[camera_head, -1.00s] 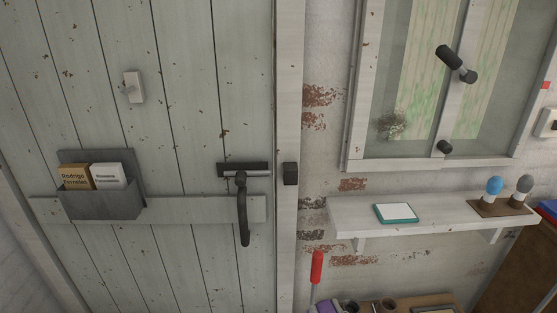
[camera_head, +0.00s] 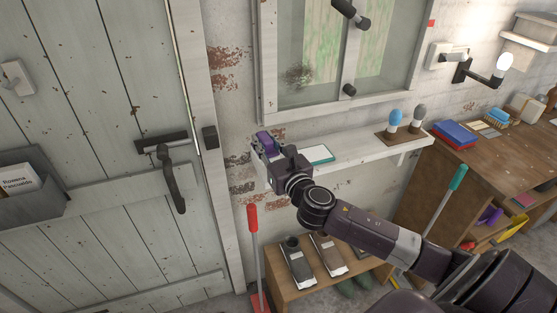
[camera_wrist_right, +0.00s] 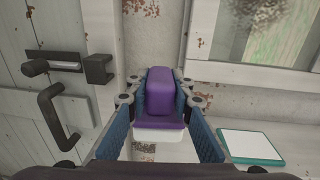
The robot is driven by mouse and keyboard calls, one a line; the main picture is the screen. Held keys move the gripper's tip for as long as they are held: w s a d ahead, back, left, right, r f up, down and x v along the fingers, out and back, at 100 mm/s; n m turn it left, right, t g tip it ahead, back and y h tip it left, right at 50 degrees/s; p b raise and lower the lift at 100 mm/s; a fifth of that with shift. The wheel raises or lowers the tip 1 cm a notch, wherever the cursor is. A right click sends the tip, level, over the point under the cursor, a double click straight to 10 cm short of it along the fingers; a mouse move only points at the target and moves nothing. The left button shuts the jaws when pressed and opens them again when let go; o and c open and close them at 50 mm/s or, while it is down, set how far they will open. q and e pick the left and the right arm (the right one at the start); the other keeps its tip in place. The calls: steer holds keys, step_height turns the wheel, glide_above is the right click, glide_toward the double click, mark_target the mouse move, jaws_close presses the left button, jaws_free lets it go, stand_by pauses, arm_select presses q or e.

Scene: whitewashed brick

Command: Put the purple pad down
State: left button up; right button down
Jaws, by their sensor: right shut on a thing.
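The purple pad (camera_head: 265,139) is a purple block with a white underside. My right gripper (camera_head: 268,147) is shut on it and holds it at the left end of the white wall shelf (camera_head: 350,151). In the right wrist view the pad (camera_wrist_right: 160,94) sits upright between the two blue-lined fingers, white side down. I cannot tell whether its underside touches the shelf. A white, teal-edged slab (camera_head: 318,153) lies on the shelf to the right of the pad; it also shows in the right wrist view (camera_wrist_right: 250,145). My left gripper is not in view.
A stand with a blue and a grey bulb (camera_head: 397,131) is further right on the shelf. The window (camera_head: 335,60) is above. The door handle (camera_head: 174,185) is to the left. A low bench (camera_head: 310,285) and red-handled tool (camera_head: 253,222) are below.

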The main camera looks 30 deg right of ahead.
steer(key=w+d+r+m+h+p, duration=0.1)
steer(key=w+d+r+h, duration=0.1)
steer(key=w+d+r, duration=0.5)
steer(key=f, duration=0.4)
steer(key=s+f+b, duration=0.1)
steer(key=f, duration=0.4)
steer(key=d+f, duration=0.1)
steer(key=f, duration=0.3)
steer(key=shift+s+f+b, duration=0.3)
steer(key=shift+s+b, duration=0.1)
steer(key=shift+f+b, duration=0.95)
steer(key=shift+f, duration=1.35)
steer(key=c, duration=2.2)
jaws_free()
steer(key=shift+f, duration=0.1)
steer(key=o, duration=0.5)
